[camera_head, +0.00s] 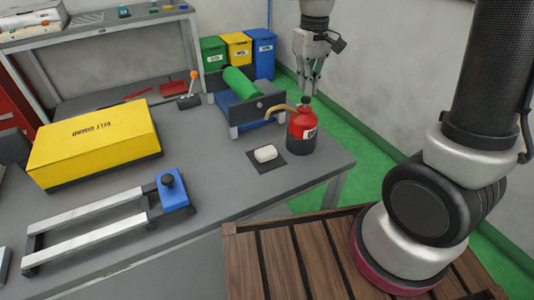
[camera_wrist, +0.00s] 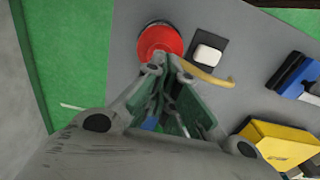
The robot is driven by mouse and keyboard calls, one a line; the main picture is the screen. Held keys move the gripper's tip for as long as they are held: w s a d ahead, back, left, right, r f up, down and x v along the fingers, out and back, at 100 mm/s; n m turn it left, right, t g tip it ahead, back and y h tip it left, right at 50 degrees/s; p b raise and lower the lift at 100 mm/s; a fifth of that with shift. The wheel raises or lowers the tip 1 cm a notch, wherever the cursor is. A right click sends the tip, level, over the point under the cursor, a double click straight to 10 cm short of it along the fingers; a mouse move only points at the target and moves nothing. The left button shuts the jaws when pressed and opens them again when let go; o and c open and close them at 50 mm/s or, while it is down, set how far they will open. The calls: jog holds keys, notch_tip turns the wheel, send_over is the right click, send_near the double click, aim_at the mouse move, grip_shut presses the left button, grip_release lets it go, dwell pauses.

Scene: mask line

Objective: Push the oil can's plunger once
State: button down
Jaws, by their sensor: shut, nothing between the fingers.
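The red oil can (camera_head: 302,132) stands upright on the grey bench near its right end. It has a black plunger cap (camera_head: 306,101) on top, a black base and a tan spout pointing left. My gripper (camera_head: 309,92) hangs fingers down above the can's top, and its tips look close to the plunger. In the wrist view the can (camera_wrist: 157,38) is seen from above, and the shut, empty fingers (camera_wrist: 170,62) partly cover its lower edge and hide the plunger. I cannot tell whether the tips touch it.
A white soap-like block (camera_head: 265,153) lies on a dark pad left of the can. A green roller (camera_head: 240,83) on a stand is behind it. A yellow belt guard box (camera_head: 95,140) and a blue-ended rail frame (camera_head: 172,191) are farther left. Colored bins (camera_head: 237,50) stand behind.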

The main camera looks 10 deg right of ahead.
aim_at(306, 98)
jog(key=shift+f, duration=0.1)
jog(key=shift+f, duration=1.6)
jog(key=shift+r, duration=1.7)
notch_tip(306, 98, up, 6)
